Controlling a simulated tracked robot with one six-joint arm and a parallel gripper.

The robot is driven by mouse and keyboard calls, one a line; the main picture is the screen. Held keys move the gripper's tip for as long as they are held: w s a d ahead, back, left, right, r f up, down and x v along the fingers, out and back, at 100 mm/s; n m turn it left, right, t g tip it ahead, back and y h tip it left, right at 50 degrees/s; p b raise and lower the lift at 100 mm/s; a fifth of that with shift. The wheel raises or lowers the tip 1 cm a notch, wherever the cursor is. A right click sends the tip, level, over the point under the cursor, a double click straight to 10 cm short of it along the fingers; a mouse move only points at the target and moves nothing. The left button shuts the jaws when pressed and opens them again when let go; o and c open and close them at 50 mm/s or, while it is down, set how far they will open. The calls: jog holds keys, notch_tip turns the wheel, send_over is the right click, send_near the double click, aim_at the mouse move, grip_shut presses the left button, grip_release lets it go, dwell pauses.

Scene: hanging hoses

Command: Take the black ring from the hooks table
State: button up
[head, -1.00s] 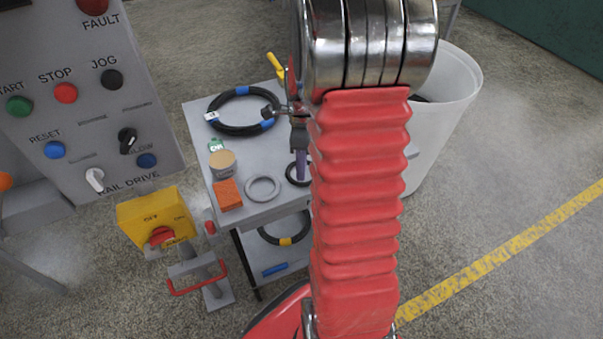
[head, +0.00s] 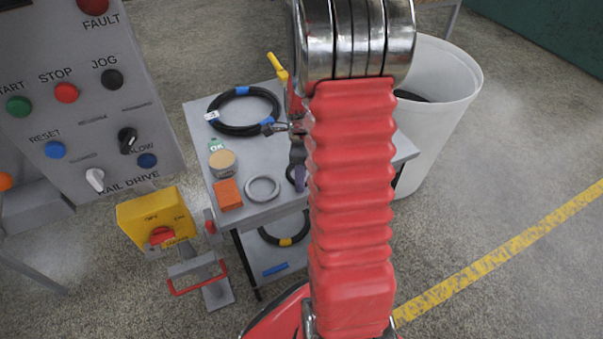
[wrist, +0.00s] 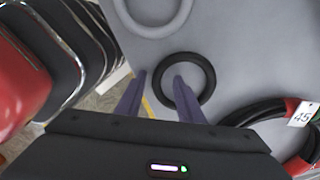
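The black ring (wrist: 209,72) lies flat on the grey hooks table (wrist: 235,45) in the wrist view. In the head view my red arm hides most of it, and a dark piece of its rim (head: 290,172) shows beside a purple finger. My gripper (wrist: 160,76) is open with two purple fingers. In the wrist view one fingertip overlaps the ring's opening and the other is outside its left edge, so the left rim lies between them. I cannot tell the height of the fingertips above the table. No contact with the ring is clear.
A grey ring (head: 262,199), an orange block (head: 228,195), a round tan-topped tin (head: 223,163) and a blue-taped black hose coil (head: 243,130) are on the table. A red-taped coil (wrist: 255,112) lies near the gripper. A white bin (head: 440,110) stands behind.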

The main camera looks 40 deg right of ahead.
jog(key=shift+c, duration=0.6)
grip_shut()
notch_tip(320, 180, up, 10)
dwell(0.5)
dwell(0.5)
